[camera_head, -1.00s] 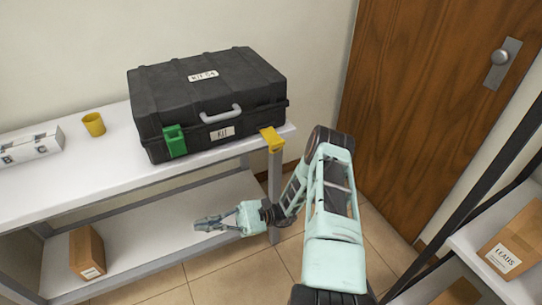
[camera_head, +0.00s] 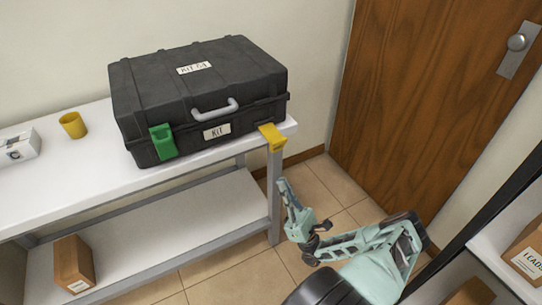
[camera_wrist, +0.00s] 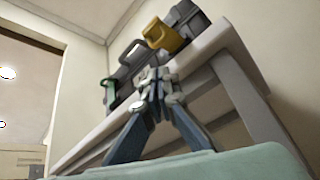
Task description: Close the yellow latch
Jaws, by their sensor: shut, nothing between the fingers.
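The black case (camera_head: 200,90) lies closed on the white table, with a grey handle (camera_head: 215,109) on its front. Its yellow latch (camera_head: 272,137) sticks outward at the front right, over the table edge, so it stands open. The green latch (camera_head: 163,141) at the front left lies flat against the case. My gripper (camera_head: 282,183) is shut and empty, below and slightly right of the yellow latch, pointing up and apart from it. In the wrist view the yellow latch (camera_wrist: 165,37) shows above my fingertips (camera_wrist: 153,76).
The table (camera_head: 60,190) has a corner leg (camera_head: 274,195) close to my gripper. A yellow cup (camera_head: 73,125) and a white box (camera_head: 18,147) stand at the left. A cardboard box (camera_head: 73,263) is on the lower shelf. A wooden door (camera_head: 430,100) and another shelf are at the right.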

